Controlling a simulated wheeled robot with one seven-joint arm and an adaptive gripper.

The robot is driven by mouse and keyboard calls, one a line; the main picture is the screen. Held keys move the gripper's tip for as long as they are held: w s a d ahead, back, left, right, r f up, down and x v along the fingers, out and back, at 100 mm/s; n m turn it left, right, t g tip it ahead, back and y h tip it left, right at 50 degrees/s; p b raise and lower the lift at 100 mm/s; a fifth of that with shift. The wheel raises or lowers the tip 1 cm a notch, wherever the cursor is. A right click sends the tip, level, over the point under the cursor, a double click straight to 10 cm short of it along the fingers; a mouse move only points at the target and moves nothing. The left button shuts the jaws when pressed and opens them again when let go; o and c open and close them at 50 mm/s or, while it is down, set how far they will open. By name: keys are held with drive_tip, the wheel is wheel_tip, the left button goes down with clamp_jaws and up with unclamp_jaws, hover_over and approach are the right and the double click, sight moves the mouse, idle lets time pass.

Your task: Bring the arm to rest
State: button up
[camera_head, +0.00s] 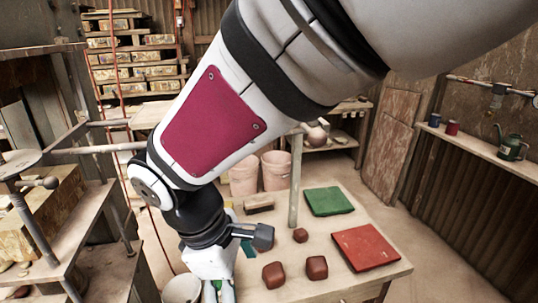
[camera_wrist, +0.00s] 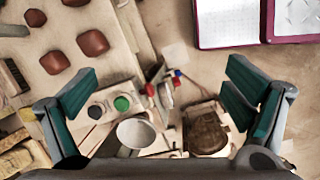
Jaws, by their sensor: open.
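My arm crosses the head view from the top right down to the lower left. My gripper (camera_wrist: 162,76) is open in the wrist view, with its teal-padded fingers wide apart and nothing between them. In the head view the gripper is low, by the left edge of the worktable (camera_head: 342,292), and partly hidden by my wrist. The table holds a green square tile (camera_head: 328,201), a red square tile (camera_head: 365,247) and brown clay lumps (camera_head: 317,267). A clay lump (camera_wrist: 92,42) also shows left in the wrist view, apart from the fingers.
A wooden post (camera_head: 296,180) rises from the table near my gripper. Pale buckets (camera_head: 275,170) stand behind the table. A stepped rack is at left, and a right wall shelf holds a green watering can (camera_head: 512,147). Floor at right is clear. A white cup (camera_wrist: 135,133) lies below the gripper.

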drive_tip(key=s+d+r+m+t+y, duration=0.1)
drive_tip(key=s+d+r+m, duration=0.1)
drive_tip(key=d+m, duration=0.3)
drive_tip(key=s+d+r+m+t+y, duration=0.1)
drive_tip(key=d+r+m, duration=0.3)
drive_tip(key=d, duration=0.6)
drive_tip(key=s+d+r+m+t+y, duration=0.1)
drive_tip(key=s+d+r+m+t, duration=0.1)
drive_tip(key=d+m, duration=0.5)
drive_tip(key=shift+s+d+r, duration=0.75)
drive_tip(key=shift+s+r, duration=0.05)
drive_tip(key=shift+r, duration=0.3)
